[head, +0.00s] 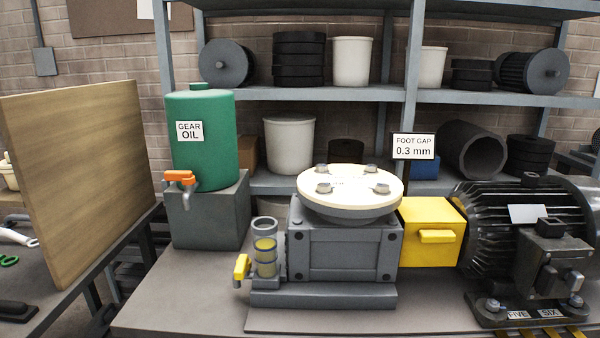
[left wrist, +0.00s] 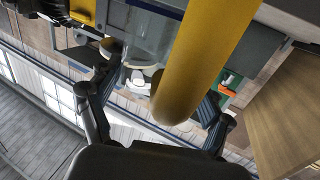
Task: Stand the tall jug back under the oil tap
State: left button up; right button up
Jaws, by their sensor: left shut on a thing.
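The green gear oil tank (head: 203,140) stands on a grey block (head: 208,215) at the left in the head view. Its orange tap (head: 180,178) points forward over the block's front, and I see no jug beneath it. In the left wrist view my left gripper (left wrist: 161,76) has its two dark fingers on either side of a thick yellow bar (left wrist: 190,65), which looks like a handle. Behind the bar is a clear vessel (left wrist: 145,35), seemingly the jug; its base and full shape are cut off or hidden. The right gripper is not in view.
A wooden panel (head: 78,180) stands left of the tank. Right of it are a small sight glass (head: 265,250) with a yellow valve (head: 241,267), a grey gearbox (head: 345,240), a yellow guard (head: 430,230) and a black motor (head: 525,215). The bench front (head: 175,300) is bare at left.

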pick_arm(q)
jog(key=s+a+n+y, duration=0.1)
jog(key=s+y, duration=0.1)
jog(key=s+a+f+n+t+y, duration=0.1)
jog(key=s+y, duration=0.1)
jog(key=s+a+f+n+y, duration=0.1)
jog(key=n+y, duration=0.1)
jog(key=shift+s+a+t+y, duration=0.15)
jog(key=shift+s+t+y, duration=0.15)
jog(key=shift+s, duration=0.1)
jog(key=shift+s+a+n+y, duration=0.2)
jog(key=shift+a+n+y, duration=0.05)
jog(key=shift+n+y, duration=0.05)
jog(key=shift+r, duration=0.1)
